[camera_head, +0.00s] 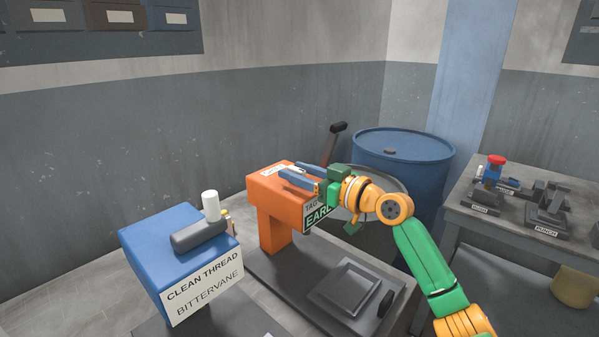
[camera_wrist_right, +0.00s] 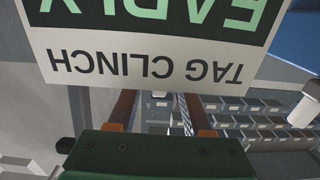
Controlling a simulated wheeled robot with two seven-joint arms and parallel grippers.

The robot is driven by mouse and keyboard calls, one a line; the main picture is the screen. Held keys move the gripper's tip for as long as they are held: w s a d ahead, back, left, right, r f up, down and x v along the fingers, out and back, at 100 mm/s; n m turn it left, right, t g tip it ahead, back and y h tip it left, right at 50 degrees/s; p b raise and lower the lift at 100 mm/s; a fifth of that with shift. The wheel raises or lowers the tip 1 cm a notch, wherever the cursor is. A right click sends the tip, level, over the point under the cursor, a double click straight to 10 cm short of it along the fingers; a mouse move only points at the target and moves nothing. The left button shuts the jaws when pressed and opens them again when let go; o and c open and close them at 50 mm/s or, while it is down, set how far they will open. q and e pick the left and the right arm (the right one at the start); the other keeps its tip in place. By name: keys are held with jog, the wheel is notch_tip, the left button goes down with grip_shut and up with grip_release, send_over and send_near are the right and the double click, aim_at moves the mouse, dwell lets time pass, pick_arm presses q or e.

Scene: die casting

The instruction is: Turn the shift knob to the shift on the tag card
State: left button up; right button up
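The tag card (camera_head: 316,214), reading "TAG CLINCH" and "EARLY", is on the front of an orange machine (camera_head: 272,217). In the right wrist view the card (camera_wrist_right: 150,62) is upside down and close, across the top. My right gripper (camera_head: 289,170) reaches over the top of the orange machine from the right. I cannot make out the shift knob; the gripper covers part of the machine's top. My left gripper is not in view.
A blue machine (camera_head: 150,247) with a "CLEAN THREAD BITTERVANE" sign (camera_head: 205,285) stands left of the orange one. A blue drum (camera_head: 400,170) stands behind my right arm. A side bench (camera_head: 475,215) at the right holds small presses. A dark lever (camera_head: 333,140) rises behind the orange machine.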

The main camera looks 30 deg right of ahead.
aim_at(304, 174)
jog(key=b+v, duration=0.3)
jog(key=v, duration=0.4)
jog(key=shift+s+b, duration=0.15)
jog(key=shift+b, duration=0.25)
jog(key=shift+r, duration=0.1)
